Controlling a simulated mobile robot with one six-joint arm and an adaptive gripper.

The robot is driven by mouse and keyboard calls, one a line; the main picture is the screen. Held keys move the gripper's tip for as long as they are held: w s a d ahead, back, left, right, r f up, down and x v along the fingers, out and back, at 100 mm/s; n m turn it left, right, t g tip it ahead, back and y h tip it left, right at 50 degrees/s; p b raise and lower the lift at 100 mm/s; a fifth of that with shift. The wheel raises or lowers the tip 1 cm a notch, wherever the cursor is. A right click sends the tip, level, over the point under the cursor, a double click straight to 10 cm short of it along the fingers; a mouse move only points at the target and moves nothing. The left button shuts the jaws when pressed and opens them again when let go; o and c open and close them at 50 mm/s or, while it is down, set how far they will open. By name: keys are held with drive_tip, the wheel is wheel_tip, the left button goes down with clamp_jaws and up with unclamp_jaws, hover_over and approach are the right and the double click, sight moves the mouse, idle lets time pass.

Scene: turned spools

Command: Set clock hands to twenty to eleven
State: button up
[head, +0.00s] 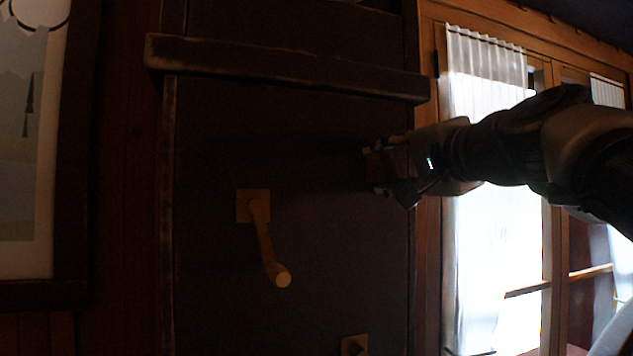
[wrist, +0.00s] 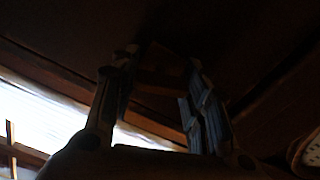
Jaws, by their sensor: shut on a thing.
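My gripper (head: 376,170) is at the right side of a tall dark wooden case (head: 300,130), reaching in from the right. In the wrist view its two fingers (wrist: 160,70) stand on either side of a dark brown piece (wrist: 160,80), and they are shut on it. The piece is too dark to name, and where it joins the case is hidden. I cannot make out any clock hands.
A wooden crank (head: 265,240) on a square plate sticks out of the case, left of my gripper. Another small square plate (head: 354,345) sits at the bottom edge. A ledge (head: 285,68) crosses above. A bright curtained window (head: 490,200) is right, a framed picture (head: 30,150) left.

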drive_tip(key=shift+f+n+b, duration=0.15)
drive_tip(key=shift+n+b, duration=0.5)
drive_tip(key=shift+n, duration=0.55)
drive_tip(key=o, duration=1.1)
drive_tip(key=shift+s, duration=0.1)
drive_tip(key=shift+r, duration=0.2)
